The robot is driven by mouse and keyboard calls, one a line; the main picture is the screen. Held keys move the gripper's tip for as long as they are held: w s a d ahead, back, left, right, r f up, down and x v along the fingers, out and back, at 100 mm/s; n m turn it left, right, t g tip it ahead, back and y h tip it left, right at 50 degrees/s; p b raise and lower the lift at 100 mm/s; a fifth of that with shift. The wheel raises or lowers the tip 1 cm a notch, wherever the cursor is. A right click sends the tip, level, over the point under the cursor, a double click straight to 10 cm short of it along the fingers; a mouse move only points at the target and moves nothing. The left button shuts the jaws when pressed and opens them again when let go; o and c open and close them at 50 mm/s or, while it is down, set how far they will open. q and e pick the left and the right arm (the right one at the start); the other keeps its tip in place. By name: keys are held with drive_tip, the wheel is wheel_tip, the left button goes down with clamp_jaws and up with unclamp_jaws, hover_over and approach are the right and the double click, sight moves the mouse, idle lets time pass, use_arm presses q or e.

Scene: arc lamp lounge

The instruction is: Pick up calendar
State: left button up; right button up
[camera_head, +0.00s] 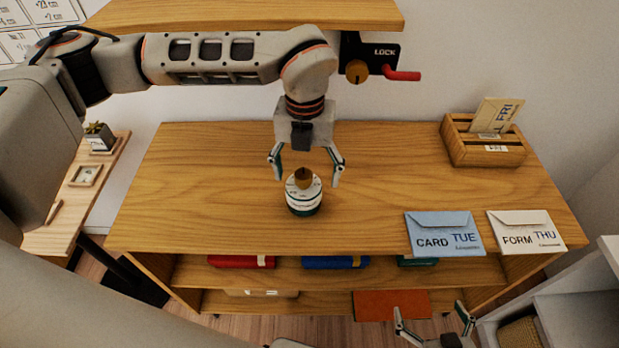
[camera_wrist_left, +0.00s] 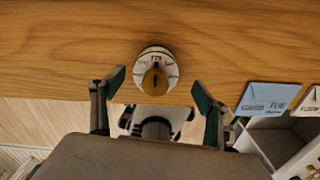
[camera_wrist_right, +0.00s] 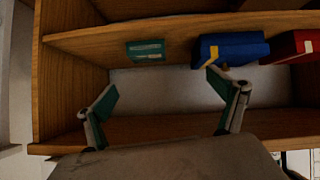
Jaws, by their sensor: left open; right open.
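The calendar looks to be the round white and green cylinder (camera_head: 304,201) with a brown knob on top, upright on the wooden desk top (camera_head: 210,190). It also shows in the left wrist view (camera_wrist_left: 155,56), near the desk's edge. My left gripper (camera_head: 307,180) is open, just above the calendar, with a finger on either side of its knob and not closed on it. My right gripper (camera_head: 431,311) is open and empty, low in front of the shelves; its fingers also show in the right wrist view (camera_wrist_right: 161,84).
A blue card envelope (camera_head: 444,234) and a white form envelope (camera_head: 527,231) lie at the desk's right front. A wooden letter box (camera_head: 485,150) stands behind them. An upper shelf (camera_head: 240,14) overhangs the back. Red and blue books (camera_head: 335,262) sit below.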

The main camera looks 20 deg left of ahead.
sight(305, 185)
use_arm(q)
drive_tip(key=shift+f, duration=0.45)
drive_tip(key=shift+s+a+f, duration=0.1)
drive_tip(key=shift+s+f, duration=0.1)
drive_tip(key=shift+f, duration=0.4)
drive_tip(key=shift+s+a+f, duration=0.1)
drive_tip(key=shift+s+f, duration=0.1)
drive_tip(key=shift+f, duration=0.4)
wheel_tip(305, 185, down, 3)
drive_tip(key=shift+w+a+f, duration=0.1)
drive_tip(key=shift+a+f, duration=0.05)
drive_tip(key=shift+f, duration=0.05)
drive_tip(key=shift+w+f, duration=0.1)
drive_tip(key=shift+f, duration=0.35)
drive_tip(key=c, duration=1.5)
drive_tip(key=shift+r, duration=0.1)
drive_tip(key=shift+c, duration=0.2)
use_arm(e)
drive_tip(key=shift+s+f, duration=0.3)
drive_tip(key=shift+s, duration=0.55)
